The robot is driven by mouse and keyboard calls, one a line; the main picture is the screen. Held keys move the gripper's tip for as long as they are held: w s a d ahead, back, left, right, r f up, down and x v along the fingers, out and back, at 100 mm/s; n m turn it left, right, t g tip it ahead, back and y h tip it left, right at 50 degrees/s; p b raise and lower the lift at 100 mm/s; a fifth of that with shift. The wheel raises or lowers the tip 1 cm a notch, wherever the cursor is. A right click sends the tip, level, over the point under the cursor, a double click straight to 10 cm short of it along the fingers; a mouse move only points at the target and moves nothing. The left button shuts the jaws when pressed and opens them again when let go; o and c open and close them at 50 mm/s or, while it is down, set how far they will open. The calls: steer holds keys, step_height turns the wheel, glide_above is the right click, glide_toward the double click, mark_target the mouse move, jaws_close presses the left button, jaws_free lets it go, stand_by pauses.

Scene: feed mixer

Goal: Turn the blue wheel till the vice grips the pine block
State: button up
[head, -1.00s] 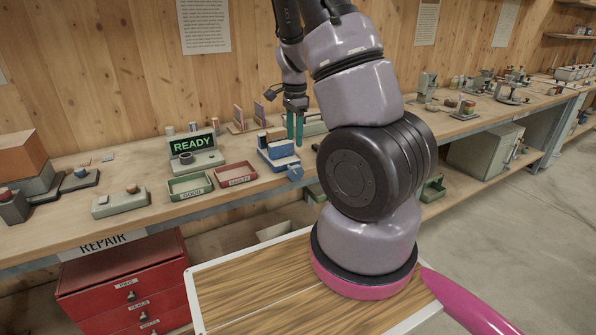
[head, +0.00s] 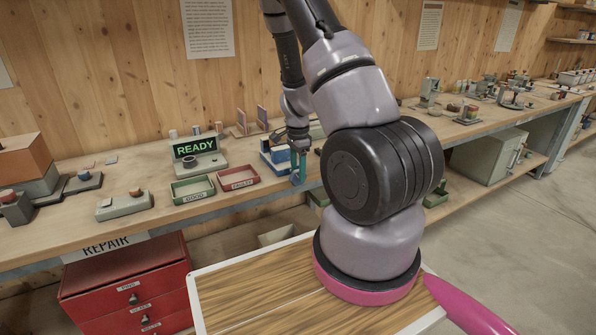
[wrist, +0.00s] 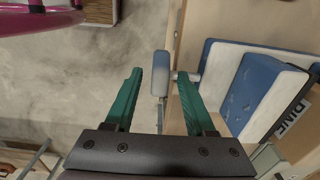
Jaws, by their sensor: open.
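The blue wheel (wrist: 160,78) shows nearly edge-on in the wrist view, on a short shaft from the blue vice (wrist: 262,92). My gripper (wrist: 160,73) is open, with one green finger on each side of the wheel. A gap shows between each finger and the wheel, and I cannot tell how deep the wheel sits between them. In the head view my gripper (head: 298,172) is at the front of the vice (head: 281,156) and covers the wheel. I cannot make out the pine block or the jaw gap now.
The vice stands near the bench's front edge. Left of it are a red tray (head: 238,178), a green tray (head: 193,190) and a screen reading READY (head: 196,146). Concrete floor (wrist: 100,75) lies below the wheel's side of the bench.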

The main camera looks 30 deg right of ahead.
jaws_close()
steer(key=shift+d, duration=0.15)
steer(key=y, duration=0.2)
steer(key=d+y, duration=0.1)
steer(key=shift+y, duration=0.4)
steer(key=y, duration=0.3)
steer(key=shift+d+f+y, duration=0.3)
steer(key=shift+d, duration=0.05)
steer(key=y, duration=0.3)
steer(key=f+y, duration=0.1)
steer(key=shift+d, duration=0.35)
steer(key=shift+d+f+g+y, duration=0.1)
steer(key=shift+f+g+y, duration=0.05)
steer(key=shift+y, duration=0.85)
steer(key=shift+f+g+y, duration=0.15)
steer(key=shift+y, duration=0.85)
